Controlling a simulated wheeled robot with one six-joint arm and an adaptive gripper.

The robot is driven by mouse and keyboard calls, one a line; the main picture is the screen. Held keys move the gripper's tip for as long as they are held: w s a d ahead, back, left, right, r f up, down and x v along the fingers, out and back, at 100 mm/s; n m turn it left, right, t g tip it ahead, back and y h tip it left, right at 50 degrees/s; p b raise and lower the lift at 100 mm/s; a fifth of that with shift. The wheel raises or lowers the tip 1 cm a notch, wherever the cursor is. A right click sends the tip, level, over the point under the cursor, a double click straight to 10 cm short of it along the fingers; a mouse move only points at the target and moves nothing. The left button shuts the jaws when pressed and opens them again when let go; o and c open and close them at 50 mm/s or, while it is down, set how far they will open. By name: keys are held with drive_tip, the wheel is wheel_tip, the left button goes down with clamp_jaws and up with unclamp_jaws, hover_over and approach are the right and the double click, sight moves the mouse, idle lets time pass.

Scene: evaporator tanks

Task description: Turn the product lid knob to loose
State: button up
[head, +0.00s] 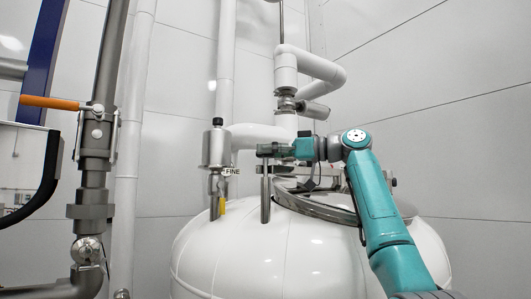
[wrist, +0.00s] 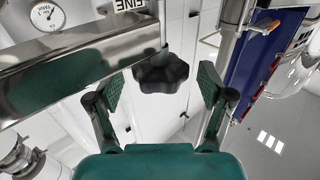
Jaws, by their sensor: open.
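The product lid knob, a black lobed knob (wrist: 162,73), shows in the wrist view, close to a polished steel bar (wrist: 85,65). My gripper (wrist: 162,88) is open, with one green-padded finger on each side of the knob. The pads appear apart from the knob, with gaps on both sides. In the head view my gripper (head: 268,151) is above the white tank (head: 275,262), level and pointing left. The round steel lid (head: 320,207) on the tank top is partly behind my arm. I cannot make out the knob in the head view.
A steel valve fitting (head: 216,148) with a "FINE" label stands left of my gripper. An upright steel post (head: 265,198) is just below it. White pipes (head: 291,68) rise behind. A grey pipe with an orange-handled valve (head: 50,102) is at far left.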

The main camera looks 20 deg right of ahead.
drive_tip(key=v, duration=1.1)
drive_tip(key=shift+d, duration=0.1)
